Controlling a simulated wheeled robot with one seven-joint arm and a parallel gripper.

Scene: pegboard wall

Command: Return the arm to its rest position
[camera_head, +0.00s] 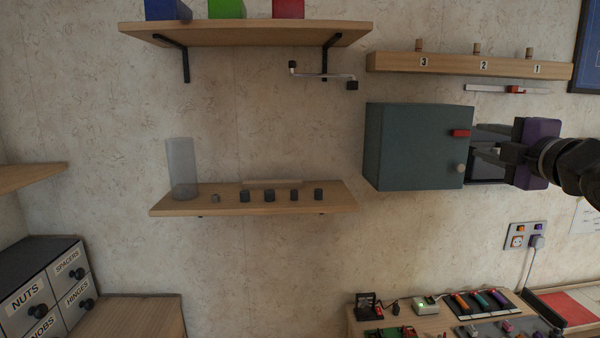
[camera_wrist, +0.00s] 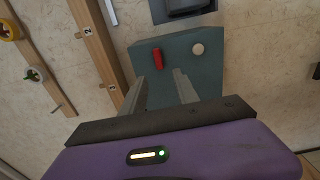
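My gripper (camera_head: 482,143) is at the right in the head view, in front of the right side of a dark grey-green wall box (camera_head: 415,147). In the wrist view the two fingers of my gripper (camera_wrist: 162,78) stand apart with nothing between them. They point toward the box (camera_wrist: 205,70), whose face bears a red handle (camera_wrist: 157,58) and a pale round knob (camera_wrist: 198,49). I cannot tell whether the fingertips touch the box. My arm (camera_head: 570,160) reaches in from the right edge and partly hides what lies behind it.
A wooden rail (camera_head: 400,62) with numbered pegs is above the box. A shelf (camera_head: 230,208) with a clear cylinder (camera_head: 181,168) and several small dark pieces is to its left. A socket plate (camera_head: 517,238) and a cluttered bench (camera_head: 440,320) are below.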

